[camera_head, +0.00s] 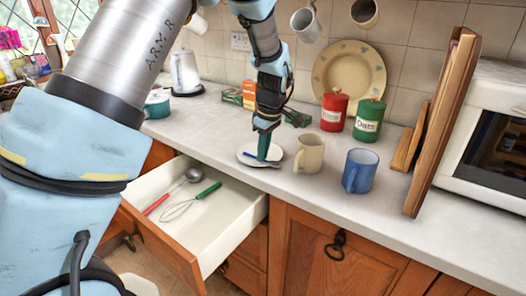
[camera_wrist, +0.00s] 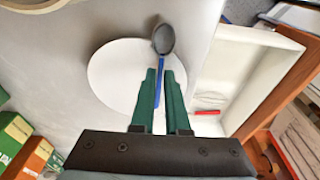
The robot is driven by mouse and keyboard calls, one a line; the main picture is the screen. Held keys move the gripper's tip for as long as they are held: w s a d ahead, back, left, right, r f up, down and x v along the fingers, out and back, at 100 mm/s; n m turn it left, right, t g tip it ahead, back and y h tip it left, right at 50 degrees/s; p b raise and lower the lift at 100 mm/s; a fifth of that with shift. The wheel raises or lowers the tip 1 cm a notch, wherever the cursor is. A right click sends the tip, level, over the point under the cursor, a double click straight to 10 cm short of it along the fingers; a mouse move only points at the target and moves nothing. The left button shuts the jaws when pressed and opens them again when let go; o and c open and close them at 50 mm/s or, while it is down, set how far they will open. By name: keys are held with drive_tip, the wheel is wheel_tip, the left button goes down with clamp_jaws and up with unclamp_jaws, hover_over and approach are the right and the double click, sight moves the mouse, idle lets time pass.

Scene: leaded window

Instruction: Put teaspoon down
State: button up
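The teaspoon has a dark grey bowl and a blue handle (camera_wrist: 162,68). In the head view the blue handle shows low across the saucer (camera_head: 247,161), which stands on the worktop. My gripper (camera_wrist: 160,72) has green fingers close on both sides of the handle, seemingly shut on it. In the head view my gripper (camera_head: 263,158) points down at the saucer. Whether the teaspoon rests fully on the saucer is not clear.
A beige mug (camera_head: 310,154) and a blue mug (camera_head: 361,171) stand right of the saucer. An open drawer (camera_head: 235,215) below holds a whisk (camera_head: 190,203) and a ladle (camera_head: 175,190). Red (camera_head: 334,110) and green (camera_head: 369,120) canisters stand behind. Bare worktop lies left of the saucer.

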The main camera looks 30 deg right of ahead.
drive_tip(key=o, duration=0.4)
drive_tip(key=shift+c, duration=0.2)
wheel_tip(320, 180, up, 12)
drive_tip(key=s+r+b, duration=0.1)
drive_tip(key=s+b, duration=0.1)
drive_tip(key=w+a+f+m, duration=0.1)
drive_tip(key=w+a+f, duration=0.1)
drive_tip(key=a, duration=0.7)
drive_tip(key=w+a+f+m, duration=0.2)
drive_tip(key=a, duration=0.7)
drive_tip(key=s+a+f+m, duration=0.2)
drive_tip(key=s+a, duration=0.2)
drive_tip(key=a, duration=0.5)
drive_tip(key=s+a+f+m+h, duration=0.1)
drive_tip(key=s+a+f+m, duration=0.1)
drive_tip(key=s+a, duration=0.3)
drive_tip(key=a+f, duration=0.1)
drive_tip(key=a, duration=0.3)
drive_tip(key=shift+s+a, duration=0.15)
drive_tip(key=shift+s, duration=0.15)
drive_tip(key=shift+f, duration=0.1)
